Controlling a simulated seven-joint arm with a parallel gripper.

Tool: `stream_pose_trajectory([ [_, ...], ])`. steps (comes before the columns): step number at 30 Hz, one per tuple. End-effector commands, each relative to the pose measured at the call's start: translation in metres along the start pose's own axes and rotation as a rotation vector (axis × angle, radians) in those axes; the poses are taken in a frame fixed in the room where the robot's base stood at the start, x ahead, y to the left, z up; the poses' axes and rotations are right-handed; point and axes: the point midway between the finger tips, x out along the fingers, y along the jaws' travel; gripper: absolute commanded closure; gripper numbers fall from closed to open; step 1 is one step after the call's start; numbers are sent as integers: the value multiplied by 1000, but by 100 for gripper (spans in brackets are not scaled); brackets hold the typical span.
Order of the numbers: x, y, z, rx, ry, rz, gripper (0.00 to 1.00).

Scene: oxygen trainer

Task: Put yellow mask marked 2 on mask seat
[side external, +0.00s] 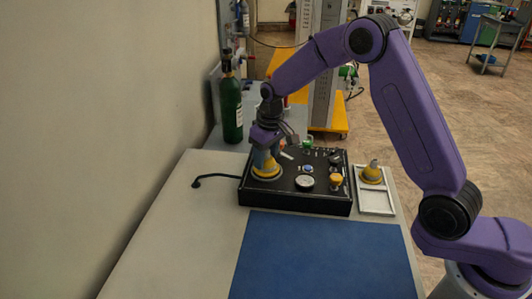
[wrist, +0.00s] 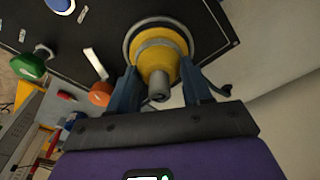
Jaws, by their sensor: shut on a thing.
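A yellow mask (wrist: 158,65) with a grey collar and stem is between the two blue fingers of my gripper (wrist: 160,84) in the wrist view. My gripper is shut on it. The mask's wide end is at the round, pale-rimmed mask seat (wrist: 128,42) on the black panel; I cannot tell whether it rests fully down. In the side view, my gripper (side external: 266,158) points down over the panel's left part, and the mask's yellow base (side external: 266,172) shows below the fingers. No number is readable on the mask.
The black trainer box (side external: 325,201) carries a gauge (side external: 305,182), a yellow-orange knob (side external: 336,180) and switches. Another yellow mask (side external: 371,173) sits in the white tray (side external: 376,210) at right. A green bottle (side external: 231,108) stands behind. The blue mat (side external: 325,255) in front is clear.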

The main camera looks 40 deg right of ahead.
Motion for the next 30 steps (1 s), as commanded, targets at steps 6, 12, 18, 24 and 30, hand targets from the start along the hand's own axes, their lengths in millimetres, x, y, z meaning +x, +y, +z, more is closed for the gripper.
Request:
stream_pose_trajectory([
  [6,4,0,0,0,0,0,35],
  [12,4,0,0,0,0,0,21],
  [18,1,0,0,0,1,0,21],
  [24,-25,1,-1,1,5,1,21],
  [30,-67,0,-1,1,6,1,21],
])
